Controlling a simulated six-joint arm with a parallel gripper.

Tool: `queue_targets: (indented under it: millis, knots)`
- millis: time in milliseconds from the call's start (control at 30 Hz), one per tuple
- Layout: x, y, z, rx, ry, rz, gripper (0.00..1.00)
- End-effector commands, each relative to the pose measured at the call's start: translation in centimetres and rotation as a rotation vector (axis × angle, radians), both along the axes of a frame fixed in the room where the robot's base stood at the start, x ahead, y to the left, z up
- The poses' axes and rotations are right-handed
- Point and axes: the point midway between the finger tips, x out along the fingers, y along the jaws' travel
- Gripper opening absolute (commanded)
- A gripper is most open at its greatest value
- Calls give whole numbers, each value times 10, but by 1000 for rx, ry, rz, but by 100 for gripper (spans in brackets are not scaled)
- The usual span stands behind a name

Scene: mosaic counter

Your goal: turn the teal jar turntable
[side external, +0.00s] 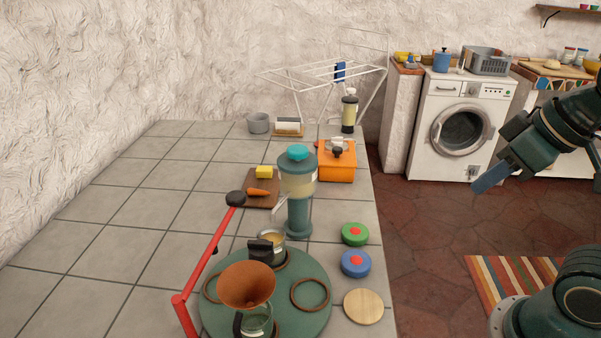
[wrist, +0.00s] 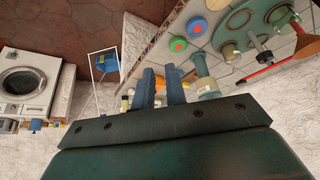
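The teal turntable (side external: 300,265) is a round disc at the front of the tiled counter, cut off by the bottom picture edge. It bears brown rings, a glass jar with a dark lid or handle (side external: 270,243), and another glass jar (side external: 257,322) with a brown funnel (side external: 246,284) over it. The turntable also shows at the upper right of the wrist view (wrist: 238,42). My gripper (side external: 482,183) is in the air to the right, beyond the counter edge and well apart from the turntable. In the wrist view its two blue fingers (wrist: 161,87) are apart, with nothing between them.
A red bar (side external: 207,257) with a black knob stands along the turntable's left side. A tall teal dispenser (side external: 297,190) stands behind it. Green (side external: 355,234) and blue (side external: 356,264) discs and a wooden disc (side external: 363,307) lie to its right. The left counter is clear.

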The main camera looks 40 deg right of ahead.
Motion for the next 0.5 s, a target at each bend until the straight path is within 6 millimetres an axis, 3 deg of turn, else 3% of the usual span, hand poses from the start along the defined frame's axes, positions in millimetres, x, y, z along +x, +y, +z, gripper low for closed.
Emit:
queue_targets:
  millis: [33,200,500]
  knots:
    - [1,0,1,1,1,0,24]
    - [8,4,7,19,16,-16,57]
    - [47,27,36,103,96,-108,58]
